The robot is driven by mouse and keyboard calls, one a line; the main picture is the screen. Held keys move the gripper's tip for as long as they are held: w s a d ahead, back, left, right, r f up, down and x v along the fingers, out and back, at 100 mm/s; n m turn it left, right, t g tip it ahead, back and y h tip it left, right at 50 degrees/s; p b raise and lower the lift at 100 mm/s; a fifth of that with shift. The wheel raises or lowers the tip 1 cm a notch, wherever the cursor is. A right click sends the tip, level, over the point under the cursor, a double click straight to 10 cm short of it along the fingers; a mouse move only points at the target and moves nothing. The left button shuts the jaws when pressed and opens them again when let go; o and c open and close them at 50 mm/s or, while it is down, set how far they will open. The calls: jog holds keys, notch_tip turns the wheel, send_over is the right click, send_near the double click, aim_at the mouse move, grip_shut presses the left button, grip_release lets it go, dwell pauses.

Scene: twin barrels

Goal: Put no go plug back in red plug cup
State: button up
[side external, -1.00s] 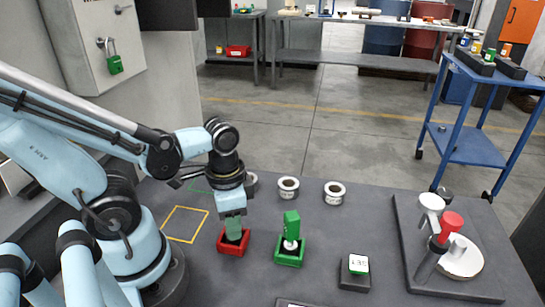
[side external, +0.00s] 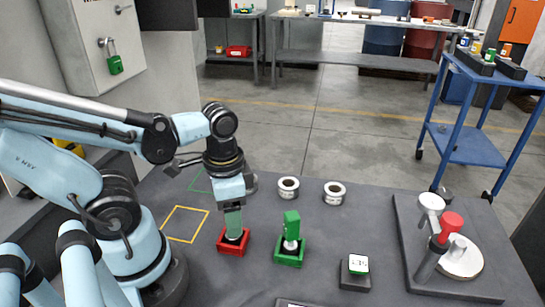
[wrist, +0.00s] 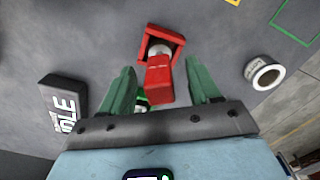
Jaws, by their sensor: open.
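The red no-go plug (wrist: 159,84) stands in the red plug cup (wrist: 176,39) in the wrist view, its pale lower part inside the cup. My gripper (wrist: 160,68) is open, with a green finger on each side of the plug and visible gaps. In the side view my gripper (side external: 235,226) is directly above the red cup (side external: 232,251), and the fingers hide most of the plug. A green plug (side external: 291,225) stands in a green cup (side external: 289,258) just to the right.
A small black box (side external: 355,281) with a lit display is at the front; it reads IDLE in the wrist view (wrist: 64,108). White rings (side external: 334,193) lie behind the cups. A gauge stand (side external: 451,282) is at the right. Yellow and green outlines mark the table.

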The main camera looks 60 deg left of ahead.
jog(key=shift+r, duration=4.75)
